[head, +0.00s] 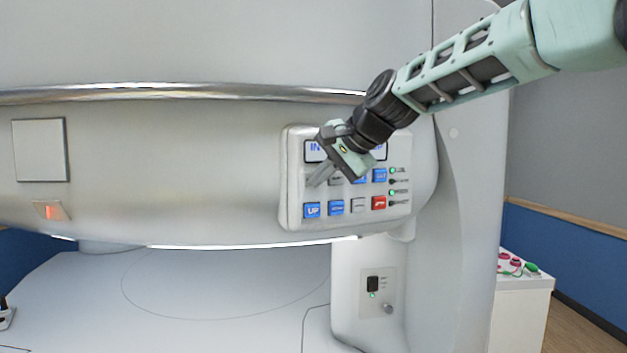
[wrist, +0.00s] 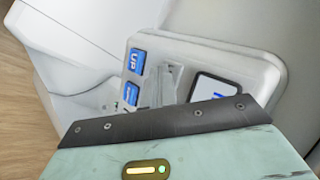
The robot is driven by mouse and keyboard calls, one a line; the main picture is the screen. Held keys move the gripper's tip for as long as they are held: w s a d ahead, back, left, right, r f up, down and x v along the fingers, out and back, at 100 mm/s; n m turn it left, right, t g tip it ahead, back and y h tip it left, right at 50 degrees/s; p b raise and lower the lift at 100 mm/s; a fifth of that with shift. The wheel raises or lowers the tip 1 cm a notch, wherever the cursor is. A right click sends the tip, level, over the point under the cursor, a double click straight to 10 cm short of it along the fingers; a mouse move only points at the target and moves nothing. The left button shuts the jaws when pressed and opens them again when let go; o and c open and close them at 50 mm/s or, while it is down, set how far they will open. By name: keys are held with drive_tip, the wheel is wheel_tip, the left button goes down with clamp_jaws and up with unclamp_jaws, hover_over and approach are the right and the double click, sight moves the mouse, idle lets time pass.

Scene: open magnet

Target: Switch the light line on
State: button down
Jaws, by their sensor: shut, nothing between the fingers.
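The control panel (head: 292,190) is a pale raised plate on the front of the white magnet housing. Its lower row holds a blue UP button (head: 312,210), another blue button (head: 336,207), a grey button (head: 358,205) and a red button (head: 379,202). A blue button (head: 379,175) shows at the right of the row above. No label for the light line is readable. My gripper (head: 318,181) is shut and empty in front of the panel's left part, hiding some of the upper row. In the wrist view the fingertips (wrist: 165,78) are beside the UP button (wrist: 136,61); contact cannot be told.
A smaller box with a black switch (head: 372,284) is below. A white cabinet (head: 522,300) with red and green buttons stands at right.

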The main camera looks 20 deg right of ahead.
drive_tip(key=shift+s+d+b, duration=0.15)
drive_tip(key=shift+s+b, duration=0.4)
drive_tip(key=shift+s, duration=0.3)
drive_tip(key=shift+s, duration=0.1)
drive_tip(key=shift+s+d+b, duration=0.2)
drive_tip(key=shift+s+b, duration=0.5)
drive_tip(key=shift+s, duration=0.5)
drive_tip(key=shift+s+d+b, duration=0.15)
drive_tip(key=shift+s+b, duration=0.5)
drive_tip(key=shift+s, duration=0.55)
